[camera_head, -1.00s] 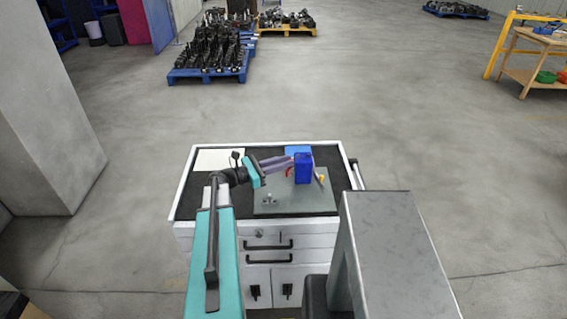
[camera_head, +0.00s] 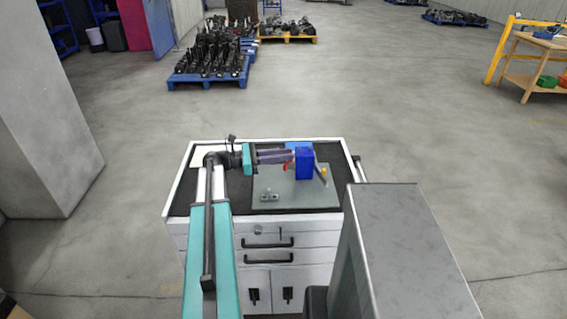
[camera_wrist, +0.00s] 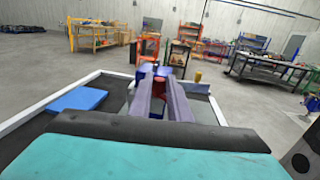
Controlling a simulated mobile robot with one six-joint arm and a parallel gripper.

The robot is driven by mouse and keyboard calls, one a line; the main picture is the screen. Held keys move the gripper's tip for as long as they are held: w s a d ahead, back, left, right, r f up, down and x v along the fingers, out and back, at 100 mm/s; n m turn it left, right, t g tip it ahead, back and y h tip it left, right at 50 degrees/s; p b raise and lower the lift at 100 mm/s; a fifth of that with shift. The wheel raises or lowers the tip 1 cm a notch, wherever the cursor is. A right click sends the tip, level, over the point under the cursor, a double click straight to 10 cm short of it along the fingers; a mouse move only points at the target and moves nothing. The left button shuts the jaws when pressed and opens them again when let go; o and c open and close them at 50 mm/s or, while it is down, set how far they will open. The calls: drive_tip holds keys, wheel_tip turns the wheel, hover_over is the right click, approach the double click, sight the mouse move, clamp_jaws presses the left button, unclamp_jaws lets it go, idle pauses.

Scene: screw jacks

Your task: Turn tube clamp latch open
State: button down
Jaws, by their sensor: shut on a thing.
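The tube clamp shows as a blue block (camera_head: 304,164) standing on a grey plate (camera_head: 290,198) on top of the cabinet. A small red part, which looks like the latch (camera_wrist: 161,71), shows between my fingertips in the wrist view. A bit of red also shows just left of the block in the head view. My gripper (camera_head: 290,156) comes in from the left, about level, with its purple-grey fingers reaching the block's left side. The fingers are shut on the red part. The fingers hide most of the latch, so its exact angle cannot be told.
A yellow-tipped part (camera_head: 323,171) stands just right of the block. A blue flat piece (camera_wrist: 77,100) lies on the dark cabinet top, behind the block in the head view. Small metal fittings (camera_head: 269,197) sit at the plate's front left. The cabinet (camera_head: 255,228) has a raised white rim.

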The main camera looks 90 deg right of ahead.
drive_tip(key=m+y+b, duration=0.1)
drive_tip(key=b, duration=0.1)
drive_tip(key=m+y+b, duration=0.1)
drive_tip(key=y+b, duration=0.1)
drive_tip(key=d+m+y+b, duration=0.1)
drive_tip(key=b, duration=0.2)
drive_tip(key=shift+f+y, duration=0.25)
drive_tip(key=shift+y, duration=0.05)
drive_tip(key=shift+r+m+y+b, duration=0.15)
drive_tip(key=shift+m+y+b, duration=0.55)
drive_tip(key=shift+y+b, duration=0.6)
drive_tip(key=shift+r, duration=0.1)
drive_tip(key=c, duration=1.7)
unclamp_jaws()
drive_tip(key=shift+o, duration=0.2)
